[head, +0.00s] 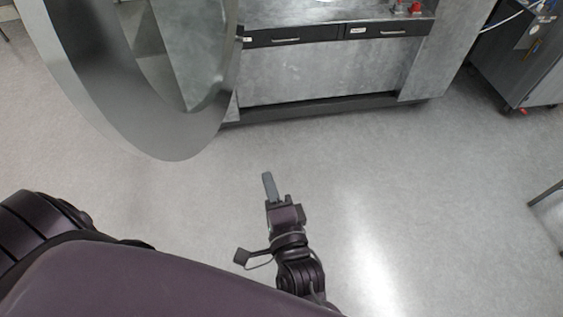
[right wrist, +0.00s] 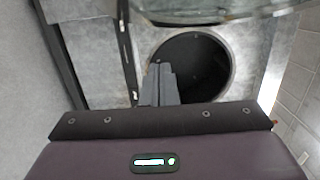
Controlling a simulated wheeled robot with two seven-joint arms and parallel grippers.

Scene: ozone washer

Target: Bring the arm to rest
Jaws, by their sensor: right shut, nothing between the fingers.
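My right gripper (head: 269,184) is in the lower middle of the head view, over bare floor, with its grey fingers together. In the right wrist view the shut fingers (right wrist: 162,84) hold nothing and stand in front of a dark round opening (right wrist: 195,65). My left gripper is not in the head view; only a dark part of my body shows at the lower left.
A large grey round door (head: 160,130) hangs open at the upper left, left of my right gripper. A grey cabinet with drawers (head: 330,75) stands at the back. A dark cart (head: 520,75) is at the upper right. The floor (head: 440,210) around the gripper is clear.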

